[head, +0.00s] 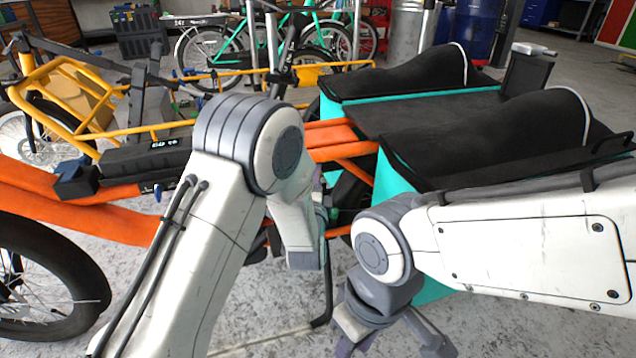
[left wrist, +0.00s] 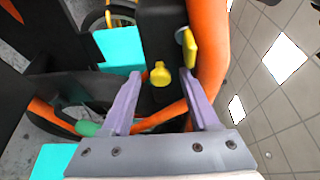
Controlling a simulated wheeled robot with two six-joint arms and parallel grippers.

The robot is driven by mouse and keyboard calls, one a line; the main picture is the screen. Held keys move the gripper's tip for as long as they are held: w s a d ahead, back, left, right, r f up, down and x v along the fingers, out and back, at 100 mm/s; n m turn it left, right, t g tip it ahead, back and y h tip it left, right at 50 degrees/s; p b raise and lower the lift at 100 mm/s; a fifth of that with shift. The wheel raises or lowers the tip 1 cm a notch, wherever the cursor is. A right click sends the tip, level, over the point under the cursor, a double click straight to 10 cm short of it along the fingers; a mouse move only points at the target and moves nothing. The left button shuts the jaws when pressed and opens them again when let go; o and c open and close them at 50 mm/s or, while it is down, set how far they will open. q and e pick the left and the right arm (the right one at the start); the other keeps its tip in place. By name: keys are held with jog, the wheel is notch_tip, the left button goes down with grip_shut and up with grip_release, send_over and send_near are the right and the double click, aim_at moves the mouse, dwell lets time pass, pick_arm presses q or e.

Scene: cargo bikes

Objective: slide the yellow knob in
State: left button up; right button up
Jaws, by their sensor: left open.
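The yellow knob (left wrist: 160,74) shows in the left wrist view on a dark part of the orange-framed bike. My left gripper (left wrist: 161,78) is open, with its two purple fingers apart on either side of the knob in the picture. I see no contact between fingers and knob. In the head view my left arm hides the knob and most of that gripper. My right gripper (head: 392,338) is at the bottom of the head view, its fingers cut off by the frame edge, away from the knob.
A second yellow part (left wrist: 189,48) sits just beyond the knob, beside the orange tube (left wrist: 208,60). The cargo bike's black-covered box with teal sides (head: 400,185) stands at the right. A yellow-framed bike (head: 60,75) is at the left. Grey floor shows between.

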pick_arm(q)
jog(key=shift+w, duration=0.1)
grip_shut()
dwell(1.4)
